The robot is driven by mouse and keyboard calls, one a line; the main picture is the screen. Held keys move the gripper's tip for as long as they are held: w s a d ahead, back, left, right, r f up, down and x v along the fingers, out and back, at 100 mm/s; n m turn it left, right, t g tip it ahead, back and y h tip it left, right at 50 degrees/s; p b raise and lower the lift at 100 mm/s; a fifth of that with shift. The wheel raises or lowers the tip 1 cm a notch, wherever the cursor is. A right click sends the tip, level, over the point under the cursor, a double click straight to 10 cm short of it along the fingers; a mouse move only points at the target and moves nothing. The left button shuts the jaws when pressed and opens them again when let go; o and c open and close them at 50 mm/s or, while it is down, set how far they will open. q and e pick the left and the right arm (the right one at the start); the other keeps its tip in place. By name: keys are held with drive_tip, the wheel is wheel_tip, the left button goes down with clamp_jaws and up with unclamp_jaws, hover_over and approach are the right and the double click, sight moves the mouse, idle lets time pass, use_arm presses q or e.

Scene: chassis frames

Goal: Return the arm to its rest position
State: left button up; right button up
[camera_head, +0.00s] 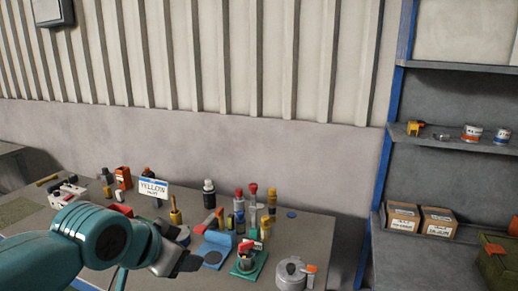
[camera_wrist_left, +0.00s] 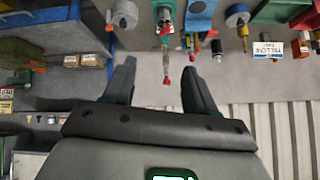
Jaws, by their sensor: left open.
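My left arm (camera_head: 95,240), teal, comes in from the left in the head view and reaches over the workbench. My left gripper (camera_head: 185,265) is at the bench's front part, left of the blue holder. In the left wrist view, upside down, the left gripper (camera_wrist_left: 160,82) shows two dark fingers spread wide apart with nothing between them. Bench items lie beyond the fingertips, among them a red-tipped tool (camera_wrist_left: 166,62). My right gripper is not in either view.
A shelf rack (camera_head: 450,68) with two cardboard boxes (camera_head: 403,220) stands right. A ribbed wall is behind.

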use_arm(q)
wheel_tip(320, 180, down, 28)
drive_tip(key=s+d+f+n+g, duration=0.1)
drive_tip(key=s+d+n+g, duration=0.1)
drive_tip(key=d+n+g, duration=0.15)
drive_tip(key=s+f+n+g+h, duration=0.1)
drive_tip(key=s+f+n+g, duration=0.3)
drive_tip(key=s+f, duration=1.4)
drive_tip(key=shift+s+a+f+n, duration=0.35)
drive_tip(key=shift+s+n, duration=0.3)
drive_tip(key=shift+s, duration=0.25)
